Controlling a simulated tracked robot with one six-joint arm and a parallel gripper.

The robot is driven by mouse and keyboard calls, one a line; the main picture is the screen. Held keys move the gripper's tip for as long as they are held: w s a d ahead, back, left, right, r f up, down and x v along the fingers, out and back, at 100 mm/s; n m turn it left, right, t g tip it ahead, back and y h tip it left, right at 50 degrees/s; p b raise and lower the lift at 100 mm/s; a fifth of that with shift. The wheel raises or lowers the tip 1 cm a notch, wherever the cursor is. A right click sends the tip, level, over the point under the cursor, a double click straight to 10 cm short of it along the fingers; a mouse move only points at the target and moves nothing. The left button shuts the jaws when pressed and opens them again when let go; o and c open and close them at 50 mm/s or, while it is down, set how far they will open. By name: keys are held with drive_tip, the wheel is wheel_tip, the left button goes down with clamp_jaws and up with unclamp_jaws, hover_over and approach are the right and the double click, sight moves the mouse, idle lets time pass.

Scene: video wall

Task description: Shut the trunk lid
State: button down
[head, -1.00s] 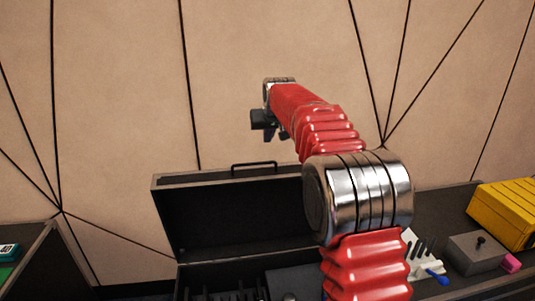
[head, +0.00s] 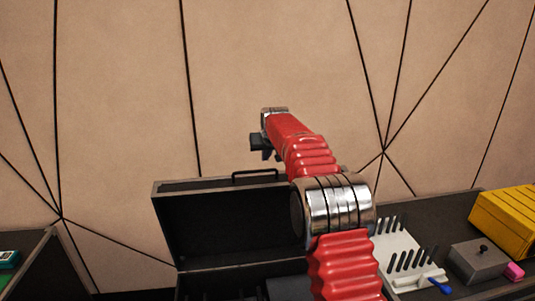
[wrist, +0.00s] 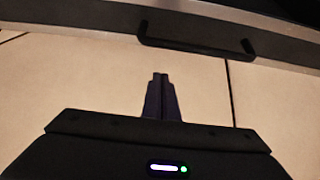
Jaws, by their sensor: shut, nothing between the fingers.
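The black trunk (head: 183,279) stands open in the head view, its lid (head: 215,222) raised and leaning back toward the wall. A dark handle (head: 255,174) sits on the lid's top edge. In the wrist view the lid edge (wrist: 75,15) and its handle (wrist: 195,46) cross the top of the picture. My gripper (wrist: 160,78) is shut and empty, with its fingertips apart from the handle in the picture. In the head view my gripper (head: 263,147) is above the lid's handle, partly hidden by my red arm, which also covers the lid's right part.
A white rack (head: 395,250) with black pegs, a grey box (head: 478,262) with a knob, a blue-handled tool (head: 438,285), a pink block (head: 514,271) and a yellow case (head: 507,215) stand at the right. Another dark case (head: 35,262) is at the left. A panelled wall (head: 100,100) is behind.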

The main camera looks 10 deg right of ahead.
sight(268, 170)
drive_tip(key=shift+s+f, duration=0.25)
drive_tip(key=shift+s, duration=0.35)
drive_tip(key=shift+s+f, duration=0.25)
drive_tip(key=shift+s, duration=0.35)
drive_tip(key=shift+s+f, duration=0.25)
drive_tip(key=shift+s, duration=0.35)
drive_tip(key=shift+d, duration=0.15)
drive_tip(key=shift+s, duration=0.2)
